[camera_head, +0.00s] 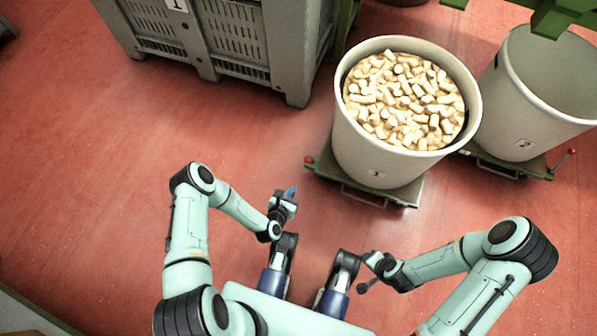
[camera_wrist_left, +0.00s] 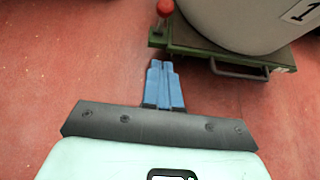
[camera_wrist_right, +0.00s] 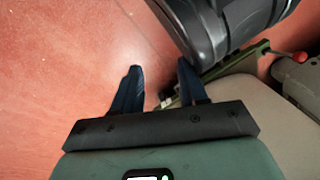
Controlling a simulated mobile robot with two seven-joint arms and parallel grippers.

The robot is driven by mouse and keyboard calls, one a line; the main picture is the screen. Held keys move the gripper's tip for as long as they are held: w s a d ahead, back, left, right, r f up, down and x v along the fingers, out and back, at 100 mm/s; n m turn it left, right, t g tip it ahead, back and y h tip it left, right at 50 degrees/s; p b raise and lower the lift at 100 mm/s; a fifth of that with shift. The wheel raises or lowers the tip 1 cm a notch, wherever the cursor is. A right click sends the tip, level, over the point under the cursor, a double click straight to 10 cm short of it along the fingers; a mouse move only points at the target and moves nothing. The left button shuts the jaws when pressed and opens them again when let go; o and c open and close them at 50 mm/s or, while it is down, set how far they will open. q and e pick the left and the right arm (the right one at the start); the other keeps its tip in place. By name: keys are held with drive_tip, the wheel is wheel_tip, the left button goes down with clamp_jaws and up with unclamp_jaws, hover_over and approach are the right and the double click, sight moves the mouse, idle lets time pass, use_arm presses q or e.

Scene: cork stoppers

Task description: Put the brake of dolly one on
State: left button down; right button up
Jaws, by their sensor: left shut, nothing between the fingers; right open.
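Dolly one (camera_head: 405,190) is a low green platform under the cream bin of corks; the bin's label reads 1 in the left wrist view. The dolly also shows in the left wrist view (camera_wrist_left: 200,50). Its red-knobbed brake lever (camera_head: 309,160) is at the left corner, and the knob (camera_wrist_left: 165,8) stands ahead of my left fingertips. My left gripper (camera_head: 291,191) is shut and empty, short of the lever and apart from it; its blue fingers (camera_wrist_left: 162,66) lie together. My right gripper (camera_wrist_right: 158,72) is open and empty, low by my base.
An empty cream bin (camera_head: 525,90) labelled 2 stands on another dolly (camera_head: 510,165) with a red-knobbed lever at right. A grey slatted crate (camera_head: 235,50) stands at the back left. The red floor (camera_head: 110,150) at left is clear.

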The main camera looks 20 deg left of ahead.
sight(310, 159)
use_arm(q)
drive_tip(key=w+r+b+x, duration=0.1)
drive_tip(key=b+x, duration=0.4)
drive_tip(key=x, duration=0.7)
drive_tip(key=shift+w+r, duration=0.4)
drive_tip(key=shift+r, duration=0.2)
use_arm(e)
drive_tip(key=s+d+f+g, duration=0.1)
drive_tip(key=s+f+g, duration=0.2)
drive_tip(key=s+f, duration=0.3)
drive_tip(key=shift+s+d+f+m+g, duration=0.15)
drive_tip(key=shift+s+f+m+g, duration=0.15)
drive_tip(key=shift+s, duration=1.65)
